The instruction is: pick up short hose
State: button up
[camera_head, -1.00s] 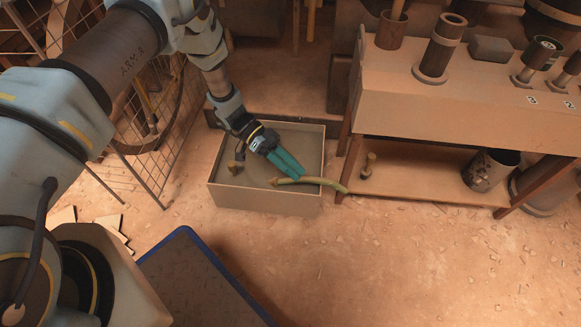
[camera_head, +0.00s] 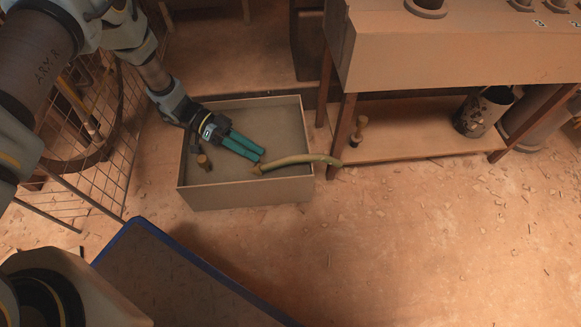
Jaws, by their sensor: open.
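The short hose (camera_head: 298,159) is a curved, olive-yellow tube with a brownish end. It lies over the front right rim of a shallow tan box (camera_head: 245,193), one end inside and the other sticking out to the right. My gripper (camera_head: 257,155) reaches into the box from the upper left. Its two teal fingers point down and right, with the tips close to the hose's left end. The fingers are open with a narrow gap. I cannot tell whether the tips touch the hose.
A small brown-ended item (camera_head: 204,162) stands in the box's left part. A wire mesh panel (camera_head: 92,150) is at left. A wooden bench (camera_head: 425,150) at right holds a metal can (camera_head: 484,110) and a small peg-like item (camera_head: 357,131) on its low shelf. Floor in front is littered but open.

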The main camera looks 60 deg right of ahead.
aim_at(276, 164)
jog(key=b+x, duration=0.1)
jog(key=x, duration=0.2)
jog(key=b+x, duration=0.2)
jog(key=x, duration=0.1)
jog(key=shift+s+d+f, duration=0.15)
jog(key=shift+d+f, duration=0.05)
jog(key=shift+f, duration=0.1)
jog(key=shift+s+b, duration=0.3)
jog(key=shift+s, duration=0.25)
grip_shut()
